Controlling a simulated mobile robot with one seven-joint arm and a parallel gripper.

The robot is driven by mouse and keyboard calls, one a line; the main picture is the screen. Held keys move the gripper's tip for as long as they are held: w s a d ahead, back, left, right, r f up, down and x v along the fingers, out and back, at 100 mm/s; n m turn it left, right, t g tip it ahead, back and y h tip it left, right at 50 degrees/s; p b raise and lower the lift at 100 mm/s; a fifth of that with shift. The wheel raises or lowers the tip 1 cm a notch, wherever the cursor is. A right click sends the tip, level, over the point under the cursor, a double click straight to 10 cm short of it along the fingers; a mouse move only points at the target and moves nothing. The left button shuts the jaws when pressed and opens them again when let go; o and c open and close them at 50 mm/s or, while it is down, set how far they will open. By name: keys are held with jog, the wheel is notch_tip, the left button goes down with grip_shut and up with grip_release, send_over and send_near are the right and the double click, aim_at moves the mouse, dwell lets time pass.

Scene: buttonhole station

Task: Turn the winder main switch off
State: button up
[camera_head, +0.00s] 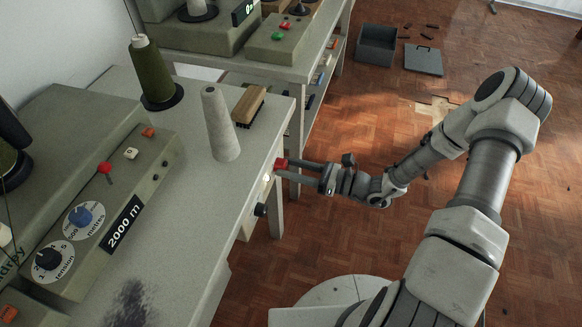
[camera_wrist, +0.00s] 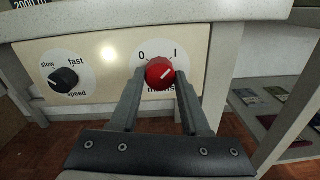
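The winder main switch is a red round knob (camera_wrist: 160,72) on a white disc marked 0 at left, I at right and "mains" below. Its pale pointer line slants up to the right, toward the I. The knob (camera_head: 281,163) also shows on the table's front edge in the head view. My gripper (camera_wrist: 160,76) is at the knob, one fingertip at its left side and one at its right. The fingers are apart, with the knob between their tips. I cannot tell whether they press on it. My gripper (camera_head: 282,168) reaches in from the right in the head view.
A black speed knob (camera_wrist: 63,78) sits left of the switch on the same panel. Above, the table (camera_head: 215,215) holds a grey cone (camera_head: 220,125), a brush (camera_head: 248,105), a green thread spool (camera_head: 151,75) and the winder box (camera_head: 95,215). A shelf unit (camera_wrist: 275,115) stands at right.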

grip_shut()
jog(key=shift+n, duration=0.4)
jog(key=n, duration=0.2)
jog(key=shift+n, duration=0.3)
jog(key=n, duration=0.3)
jog(key=shift+f+n, duration=0.1)
jog(key=shift+n, duration=0.3)
jog(key=n, duration=0.5)
jog(key=shift+n, duration=0.3)
jog(key=n, duration=0.5)
jog(key=shift+w, duration=0.1)
jog(key=shift+n, duration=0.3)
